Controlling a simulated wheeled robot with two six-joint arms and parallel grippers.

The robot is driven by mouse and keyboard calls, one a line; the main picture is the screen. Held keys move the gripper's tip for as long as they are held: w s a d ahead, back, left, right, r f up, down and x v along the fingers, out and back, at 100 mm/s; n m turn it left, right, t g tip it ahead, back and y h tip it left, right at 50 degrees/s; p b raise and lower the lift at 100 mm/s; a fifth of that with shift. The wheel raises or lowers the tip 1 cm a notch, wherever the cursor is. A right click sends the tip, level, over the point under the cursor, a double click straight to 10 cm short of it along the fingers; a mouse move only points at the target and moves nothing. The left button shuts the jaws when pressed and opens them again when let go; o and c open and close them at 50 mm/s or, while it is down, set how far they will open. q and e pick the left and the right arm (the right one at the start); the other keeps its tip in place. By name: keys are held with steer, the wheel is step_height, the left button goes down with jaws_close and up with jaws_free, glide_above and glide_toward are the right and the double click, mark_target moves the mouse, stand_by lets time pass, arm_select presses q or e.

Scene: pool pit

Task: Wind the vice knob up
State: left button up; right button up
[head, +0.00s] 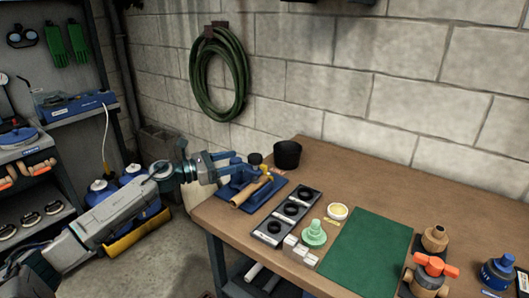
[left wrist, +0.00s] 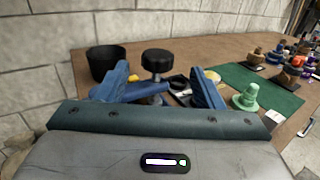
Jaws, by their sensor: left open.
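The vice knob is a round black knob (left wrist: 157,59) on a silver stem in the left wrist view, upright ahead of the fingers. In the head view the black knob (head: 255,158) shows just right of the fingertips, above the blue vice on its blue base (head: 268,192). My left gripper (head: 232,168) reaches in from the left over the table's left corner and is open. In the left wrist view its blue fingers (left wrist: 160,88) stand apart on either side of the knob's line, with no visible contact. The vice is partly hidden by the gripper. My right gripper is not in view.
A black cup (head: 287,155) stands behind the vice. A wooden-handled hammer (head: 250,191) lies on the vice's base. A tray with black rings (head: 291,208), a green fitting (head: 314,233) and a green mat (head: 366,252) lie to the right. The block wall is behind.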

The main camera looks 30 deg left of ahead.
mark_target(256, 155)
arm_select(q)
steer(key=p+x, duration=0.3)
steer(key=x, duration=0.5)
steer(key=shift+w, duration=0.2)
steer(key=shift+w+d+f+p, duration=0.15)
steer(key=shift+w+d+p, duration=0.2)
steer(key=shift+w+p, duration=0.15)
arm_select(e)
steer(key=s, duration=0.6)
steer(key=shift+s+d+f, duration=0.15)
arm_select(q)
steer(key=c, duration=1)
